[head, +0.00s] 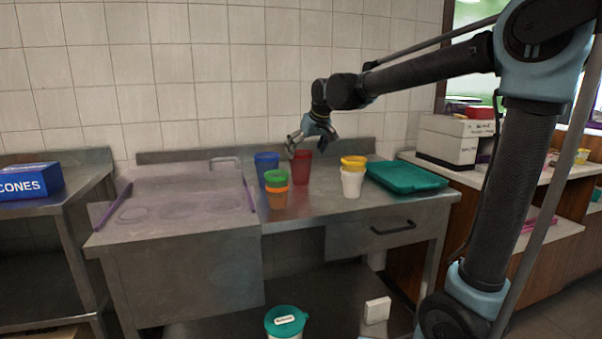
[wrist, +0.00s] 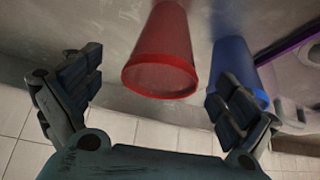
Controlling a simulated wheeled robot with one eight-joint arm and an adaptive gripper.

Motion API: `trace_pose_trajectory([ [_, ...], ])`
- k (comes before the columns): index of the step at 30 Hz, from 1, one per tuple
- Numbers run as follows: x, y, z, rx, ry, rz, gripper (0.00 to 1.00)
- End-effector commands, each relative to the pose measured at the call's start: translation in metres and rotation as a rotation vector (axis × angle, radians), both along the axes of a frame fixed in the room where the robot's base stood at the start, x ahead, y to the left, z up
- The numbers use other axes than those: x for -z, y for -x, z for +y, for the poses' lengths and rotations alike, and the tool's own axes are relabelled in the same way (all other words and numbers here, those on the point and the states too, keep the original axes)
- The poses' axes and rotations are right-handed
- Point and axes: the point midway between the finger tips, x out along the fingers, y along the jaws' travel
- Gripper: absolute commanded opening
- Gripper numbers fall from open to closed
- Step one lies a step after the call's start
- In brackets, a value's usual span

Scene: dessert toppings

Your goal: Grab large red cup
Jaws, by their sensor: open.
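The large red cup (head: 301,168) stands on the steel counter toward the back wall, just right of a blue cup (head: 266,164). My gripper (head: 303,140) is above the red cup, close to its rim, with its jaws open. In the wrist view the red cup (wrist: 161,55) lies ahead between the two spread fingers of my gripper (wrist: 150,95), nearer the right finger, and nothing is held. The blue cup (wrist: 233,65) shows behind the right finger, which partly covers it.
A white cup with a yellow rim (head: 352,182) and a teal tray (head: 408,177) are to the right. The tiled wall (head: 200,80) is close behind.

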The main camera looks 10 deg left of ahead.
Motion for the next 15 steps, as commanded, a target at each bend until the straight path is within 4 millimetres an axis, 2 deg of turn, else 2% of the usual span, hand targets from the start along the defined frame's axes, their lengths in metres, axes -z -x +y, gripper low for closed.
trace_pose_trajectory([
  [8,0.01,-0.005,0.006,0.0,0.0,0.0,0.97],
  [15,0.034,-0.017,0.02,-0.001,0.0,0.0,0.97],
])
